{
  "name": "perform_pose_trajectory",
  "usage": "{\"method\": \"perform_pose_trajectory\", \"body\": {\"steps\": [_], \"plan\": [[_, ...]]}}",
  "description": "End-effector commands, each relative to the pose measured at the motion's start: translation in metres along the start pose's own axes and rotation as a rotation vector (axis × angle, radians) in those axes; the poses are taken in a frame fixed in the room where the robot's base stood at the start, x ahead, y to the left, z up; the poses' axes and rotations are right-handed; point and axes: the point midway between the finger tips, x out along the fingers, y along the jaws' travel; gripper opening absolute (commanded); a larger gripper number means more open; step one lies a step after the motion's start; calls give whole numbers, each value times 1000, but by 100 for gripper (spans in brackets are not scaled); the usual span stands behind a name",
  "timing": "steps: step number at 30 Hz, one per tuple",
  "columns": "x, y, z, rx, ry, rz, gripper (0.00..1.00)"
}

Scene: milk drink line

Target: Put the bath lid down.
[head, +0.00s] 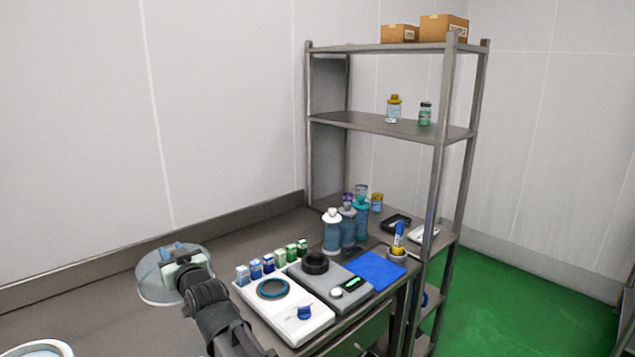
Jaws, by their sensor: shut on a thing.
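The bath lid (152,280) is a clear, round, pale disc at the left of the head view, over the grey bench top. My gripper (176,254) is over the lid's middle and shut on it, at what looks like its knob. The fingers and my wrist hide the knob and part of the lid's right side. I cannot tell whether the lid's rim touches the bench or is a little above it. A round vessel with a white rim (66,345), perhaps the bath, is cut off at the bottom left corner, apart from the lid.
Right of my arm stand a white device (310,330) with a dark ring, a grey device (325,277), several small boxes (268,263), bottles (332,236) and a blue cloth (376,269). A shelf rack (447,130) stands behind. Bench (85,310) left of the lid is clear.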

Motion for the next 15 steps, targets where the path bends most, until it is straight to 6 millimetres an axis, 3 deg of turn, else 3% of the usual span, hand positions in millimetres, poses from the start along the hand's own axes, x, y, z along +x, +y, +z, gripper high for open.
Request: {"method": "perform_pose_trajectory", "body": {"steps": [3, 15], "plan": [[-12, 50, 4, 0, 0, 68, 0], [-58, 196, 16, -1, 0, 271, 0]]}}
